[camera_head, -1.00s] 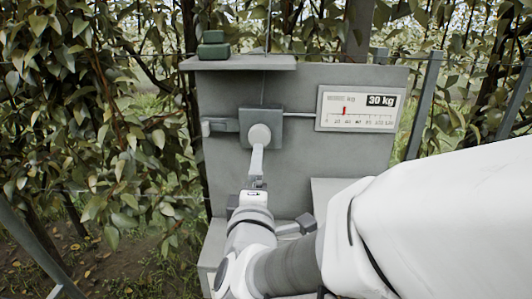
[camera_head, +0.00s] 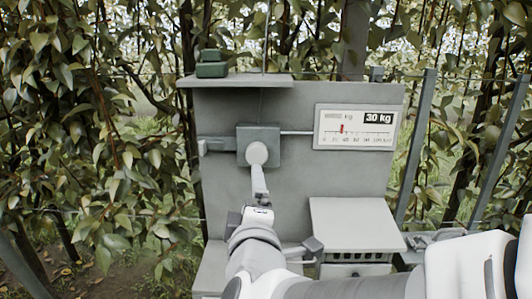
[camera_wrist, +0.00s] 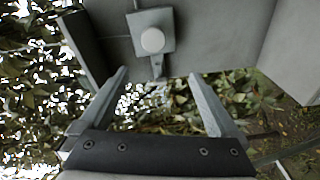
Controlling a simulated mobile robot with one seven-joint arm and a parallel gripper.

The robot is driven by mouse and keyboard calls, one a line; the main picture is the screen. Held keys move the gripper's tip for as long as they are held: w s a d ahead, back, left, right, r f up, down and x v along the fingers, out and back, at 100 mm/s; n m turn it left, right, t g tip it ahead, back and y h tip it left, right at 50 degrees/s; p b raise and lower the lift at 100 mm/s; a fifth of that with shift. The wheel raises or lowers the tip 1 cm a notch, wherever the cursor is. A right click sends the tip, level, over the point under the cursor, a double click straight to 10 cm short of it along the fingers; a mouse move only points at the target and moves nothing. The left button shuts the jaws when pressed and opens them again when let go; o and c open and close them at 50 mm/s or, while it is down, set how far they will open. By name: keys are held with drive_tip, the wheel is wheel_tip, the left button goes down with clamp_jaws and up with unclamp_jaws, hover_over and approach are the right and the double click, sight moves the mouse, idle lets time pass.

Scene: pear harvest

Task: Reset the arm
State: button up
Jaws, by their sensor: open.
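The grey weighing unit (camera_head: 225,185) stands upright ahead, with a square block and round pale knob (camera_head: 257,153) on its front. In the wrist view, the knob (camera_wrist: 152,40) lies beyond my fingertips, with a short grey stub below it. My gripper (camera_wrist: 158,74) is open, its two grey fingers spread wide with nothing held between them. In the head view, my wrist is below the knob; a pale bar runs between them, and I cannot tell whether it is a finger or part of the unit.
Green weights (camera_head: 212,64) sit on the top shelf (camera_head: 235,80). A slotted grey box (camera_head: 355,225) juts out lower right. Leafy branches (camera_head: 85,140) crowd the left; metal posts (camera_head: 415,145) stand right.

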drive_tip(key=s+d+f+m+g+p, duration=0.1)
drive_tip(key=s+d+f+m+g, duration=0.1)
drive_tip(key=s+d+m+g, duration=0.4)
drive_tip(key=s+d+f+m+g+h+p, duration=0.1)
drive_tip(key=s+d+f+m+g+p, duration=0.1)
drive_tip(key=s+d+m+g, duration=0.4)
drive_tip(key=s+d+f+m, duration=0.1)
drive_tip(key=s+d+m, duration=0.3)
drive_tip(key=d, duration=0.1)
drive_tip(key=shift+s+h, duration=0.3)
idle(1.2)
